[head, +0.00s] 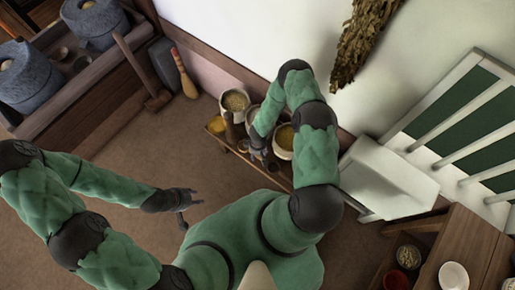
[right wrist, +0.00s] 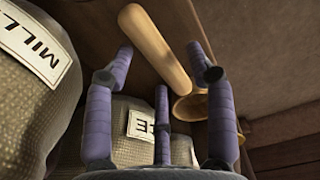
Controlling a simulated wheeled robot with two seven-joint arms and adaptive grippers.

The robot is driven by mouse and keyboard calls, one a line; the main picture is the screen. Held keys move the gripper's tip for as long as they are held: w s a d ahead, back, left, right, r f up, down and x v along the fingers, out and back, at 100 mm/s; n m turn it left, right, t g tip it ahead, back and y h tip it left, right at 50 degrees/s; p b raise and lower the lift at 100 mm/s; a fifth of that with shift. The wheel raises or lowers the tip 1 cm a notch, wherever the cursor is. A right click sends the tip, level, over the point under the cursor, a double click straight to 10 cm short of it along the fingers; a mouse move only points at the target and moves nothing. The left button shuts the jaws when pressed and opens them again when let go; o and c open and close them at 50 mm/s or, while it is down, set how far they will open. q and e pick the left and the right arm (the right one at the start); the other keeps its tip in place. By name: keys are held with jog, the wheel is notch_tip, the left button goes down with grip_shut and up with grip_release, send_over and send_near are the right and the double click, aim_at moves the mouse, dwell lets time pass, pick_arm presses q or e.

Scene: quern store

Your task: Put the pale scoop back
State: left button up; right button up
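The scoop, a pale wooden one, shows in the right wrist view with its rounded handle (right wrist: 155,45) slanting between my fingers and its bowl partly hidden behind one finger. My right gripper (right wrist: 160,60) is open, its fingers spread with the handle between or just beyond their tips; contact cannot be told. In the head view my right gripper (head: 257,150) is low at the shelf beside the sacks. My left gripper (head: 185,205) is open and empty over the bare floor.
A labelled millet sack (right wrist: 35,55) stands close at the left of the right wrist view. Open sacks (head: 235,101) and a yellow item (head: 217,125) sit on the low shelf. Stone querns (head: 28,75) stand upper left.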

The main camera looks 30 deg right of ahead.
notch_tip(320, 180, up, 12)
jog(key=p, duration=0.5)
jog(key=s+a+r+m+y, duration=0.3)
jog(key=s+a+r+m, duration=0.4)
jog(key=s+a+r, duration=0.4)
jog(key=shift+a+r+y, duration=0.4)
jog(key=shift+a+r, duration=0.85)
jog(key=shift+a, duration=0.5)
